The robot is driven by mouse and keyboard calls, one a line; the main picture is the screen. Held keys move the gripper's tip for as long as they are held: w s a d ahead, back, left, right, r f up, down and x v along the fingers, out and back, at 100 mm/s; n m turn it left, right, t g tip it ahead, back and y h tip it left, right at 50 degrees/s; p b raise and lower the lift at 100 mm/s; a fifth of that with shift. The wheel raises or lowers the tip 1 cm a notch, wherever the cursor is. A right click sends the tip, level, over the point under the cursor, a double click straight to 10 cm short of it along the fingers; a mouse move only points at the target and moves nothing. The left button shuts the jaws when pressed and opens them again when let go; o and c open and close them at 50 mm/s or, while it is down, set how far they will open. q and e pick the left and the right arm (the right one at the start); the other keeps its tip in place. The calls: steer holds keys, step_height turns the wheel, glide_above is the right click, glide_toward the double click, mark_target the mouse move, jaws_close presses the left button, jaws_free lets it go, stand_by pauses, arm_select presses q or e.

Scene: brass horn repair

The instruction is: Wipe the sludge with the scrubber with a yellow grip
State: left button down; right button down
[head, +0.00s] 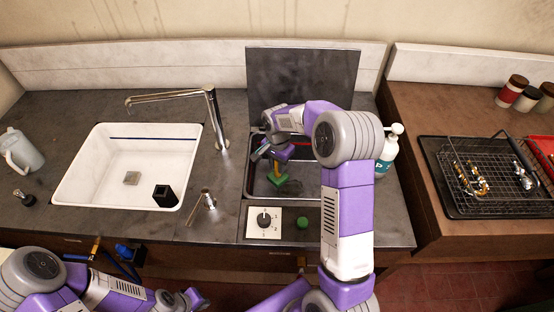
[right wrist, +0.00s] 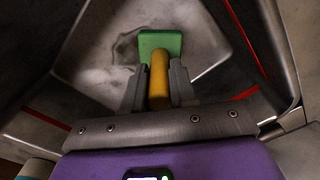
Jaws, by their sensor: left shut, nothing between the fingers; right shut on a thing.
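The scrubber has a yellow grip (right wrist: 159,82) and a green head (right wrist: 160,43). My right gripper (right wrist: 157,90) is shut on the yellow grip. In the head view the green head (head: 278,180) is inside the metal basin (head: 318,191), below my right gripper (head: 279,156). A darker, uneven grey patch (right wrist: 126,48) shows beside the green head in the right wrist view; it may be the sludge. I cannot tell whether the head touches the basin floor. My left gripper (head: 192,300) is shut and empty low in front of the counter. My right arm hides part of the basin.
A dark raised lid (head: 303,75) stands behind the basin. A dial panel (head: 264,222) and a green button (head: 303,222) are in front. A pump bottle (head: 387,155) stands right of it. A white sink (head: 110,190) with a black holder (head: 164,196) is left.

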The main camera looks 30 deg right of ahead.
steer(key=shift+r+p, duration=1.05)
steer(key=shift+r, duration=0.75)
steer(key=shift+a+f, duration=0.1)
